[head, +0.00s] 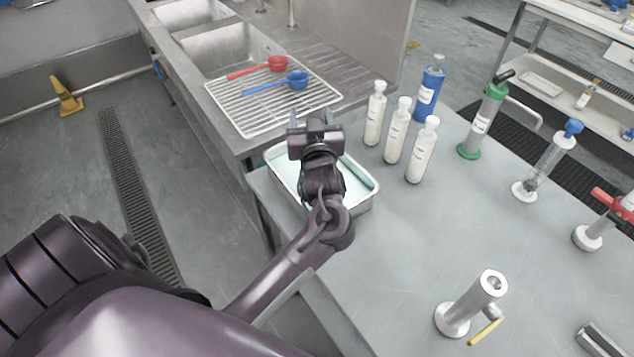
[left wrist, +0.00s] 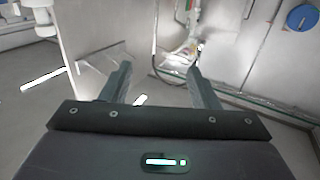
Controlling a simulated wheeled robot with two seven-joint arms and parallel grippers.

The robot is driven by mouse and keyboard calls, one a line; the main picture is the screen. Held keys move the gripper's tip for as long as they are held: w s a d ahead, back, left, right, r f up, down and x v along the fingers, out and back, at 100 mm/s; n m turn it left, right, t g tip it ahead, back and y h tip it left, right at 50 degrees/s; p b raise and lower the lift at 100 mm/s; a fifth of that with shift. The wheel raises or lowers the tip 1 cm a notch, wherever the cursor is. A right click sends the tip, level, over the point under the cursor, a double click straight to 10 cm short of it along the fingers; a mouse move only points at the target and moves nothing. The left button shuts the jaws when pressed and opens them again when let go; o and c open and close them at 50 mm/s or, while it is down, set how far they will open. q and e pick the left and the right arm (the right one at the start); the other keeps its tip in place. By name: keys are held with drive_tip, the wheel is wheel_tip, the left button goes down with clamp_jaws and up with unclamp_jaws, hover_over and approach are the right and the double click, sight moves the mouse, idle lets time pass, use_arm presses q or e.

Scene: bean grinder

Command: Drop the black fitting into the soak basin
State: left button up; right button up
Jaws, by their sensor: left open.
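The soak basin (head: 372,200) is a shallow metal tray with pale liquid at the left edge of the grey table. My left gripper (head: 316,118) is over its far side, open, with nothing seen between its fingers; the arm hides the middle of the basin. In the left wrist view the fingers (left wrist: 158,76) are apart and empty. A black piece (head: 504,76) sits on top of a clear upright cylinder with green ends (head: 480,125); I cannot tell if it is the black fitting. My right gripper is out of view.
Several white-capped bottles (head: 397,130) and a blue bottle (head: 430,85) stand right of the basin. A metal cylinder (head: 480,300) stands near the front. A rack (head: 250,122) with red and blue scoops lies beyond the basin. The table's middle (head: 420,235) is clear.

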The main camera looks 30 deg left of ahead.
use_arm(q)
wheel_tip(320, 180, up, 13)
idle(0.7)
